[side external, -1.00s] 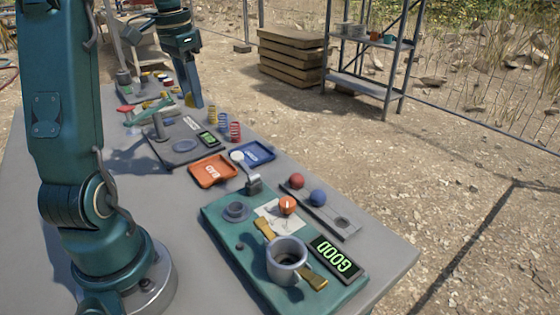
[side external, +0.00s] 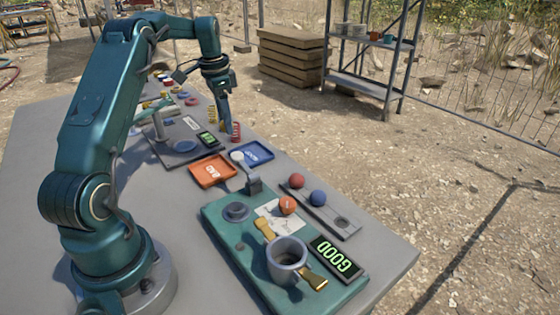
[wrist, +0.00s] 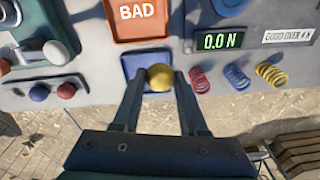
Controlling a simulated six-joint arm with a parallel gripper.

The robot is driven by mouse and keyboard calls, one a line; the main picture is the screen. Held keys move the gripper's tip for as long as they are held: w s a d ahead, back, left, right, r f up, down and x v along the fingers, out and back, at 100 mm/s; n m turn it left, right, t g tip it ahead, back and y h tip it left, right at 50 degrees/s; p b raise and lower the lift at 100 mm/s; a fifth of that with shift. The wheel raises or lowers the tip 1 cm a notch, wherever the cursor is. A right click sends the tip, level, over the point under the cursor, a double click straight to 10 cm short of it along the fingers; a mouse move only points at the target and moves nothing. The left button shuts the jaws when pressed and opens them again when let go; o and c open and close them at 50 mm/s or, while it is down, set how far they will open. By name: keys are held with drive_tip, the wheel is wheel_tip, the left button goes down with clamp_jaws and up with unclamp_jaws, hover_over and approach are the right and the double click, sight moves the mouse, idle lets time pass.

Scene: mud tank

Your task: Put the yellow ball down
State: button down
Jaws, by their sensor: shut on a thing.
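A yellow ball (wrist: 160,77) is held between the fingertips of my gripper (wrist: 157,84) in the wrist view. My gripper (side external: 223,112) shows above the table's far edge in the side view, where I cannot make out the ball. In the wrist view the ball appears in front of the blue tray (wrist: 128,66); it looks raised, but its height is hard to tell. The blue tray (side external: 268,153) lies beside the orange tray (side external: 212,172), marked BAD in the wrist view (wrist: 138,32). A grey rail (side external: 326,212) carries a red ball (side external: 297,181), a blue ball (side external: 318,198) and an empty hollow (side external: 342,221).
A red spring (side external: 236,131) stands near my gripper; blue (wrist: 237,77) and yellow springs (wrist: 271,74) are beside it. A force display (wrist: 220,41) reads 0.0 N.

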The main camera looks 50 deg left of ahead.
hover_over(252, 155)
drive_tip(key=f, duration=0.3)
drive_tip(key=shift+s+d+f, duration=0.1)
drive_tip(key=shift+s+f, duration=0.15)
drive_tip(key=shift+f, duration=1.95)
drive_tip(key=shift+f, duration=0.1)
drive_tip(key=shift+c, duration=2.2)
unclamp_jaws()
